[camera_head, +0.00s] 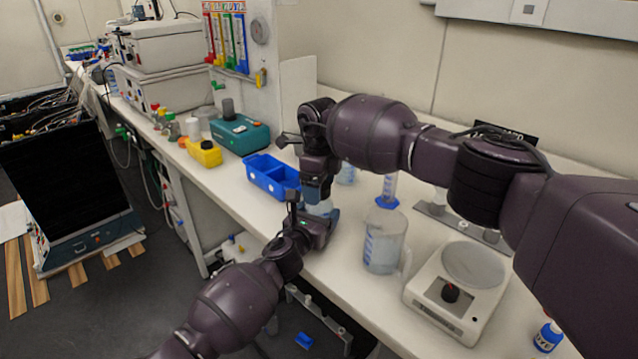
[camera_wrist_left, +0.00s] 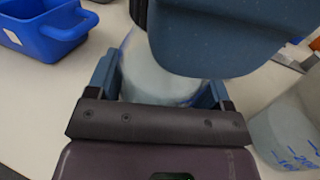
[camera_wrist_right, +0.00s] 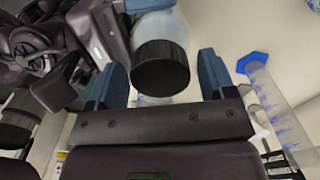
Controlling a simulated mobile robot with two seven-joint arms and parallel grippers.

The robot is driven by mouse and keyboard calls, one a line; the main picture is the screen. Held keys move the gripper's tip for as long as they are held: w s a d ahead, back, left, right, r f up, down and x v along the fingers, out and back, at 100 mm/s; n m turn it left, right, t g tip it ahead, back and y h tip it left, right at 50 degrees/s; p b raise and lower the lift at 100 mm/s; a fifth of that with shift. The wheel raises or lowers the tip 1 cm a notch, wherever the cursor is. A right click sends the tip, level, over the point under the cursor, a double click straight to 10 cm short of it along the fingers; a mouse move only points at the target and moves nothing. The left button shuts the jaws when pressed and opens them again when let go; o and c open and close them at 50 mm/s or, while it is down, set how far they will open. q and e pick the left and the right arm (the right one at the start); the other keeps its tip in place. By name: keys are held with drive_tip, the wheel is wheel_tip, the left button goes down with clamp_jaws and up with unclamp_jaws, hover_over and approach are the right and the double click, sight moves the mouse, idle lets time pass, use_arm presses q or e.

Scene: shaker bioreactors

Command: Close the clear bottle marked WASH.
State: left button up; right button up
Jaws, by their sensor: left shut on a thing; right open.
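The clear bottle (camera_head: 320,207) stands on the bench, partly hidden behind my grippers; I cannot read its label. My left gripper (camera_wrist_left: 160,88) is shut around the bottle's body (camera_wrist_left: 150,75) from the side. My right gripper (camera_head: 317,188) is above the bottle, pointing down. In the right wrist view, a black cap (camera_wrist_right: 160,68) sits at the bottle's top, between the open fingers of my right gripper (camera_wrist_right: 163,78), with gaps at the sides. I cannot tell how tightly the cap sits. A right gripper finger (camera_wrist_left: 230,30) covers the bottle's top in the left wrist view.
A blue bin (camera_head: 270,176) lies left of the bottle. A large clear beaker (camera_head: 384,240) stands close on the right, with a graduated cylinder (camera_head: 389,190) behind and a white balance (camera_head: 458,290) beyond. A small blue-labelled bottle (camera_head: 548,337) stands near the front right.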

drive_tip(key=c, duration=0.9)
drive_tip(key=o, duration=1.1)
drive_tip(key=shift+r, duration=0.1)
wheel_tip(320, 180, up, 12)
drive_tip(key=shift+f, duration=0.1)
use_arm(q)
drive_tip(key=o, duration=1.7)
drive_tip(key=shift+o, duration=0.2)
drive_tip(key=shift+s+a, duration=0.1)
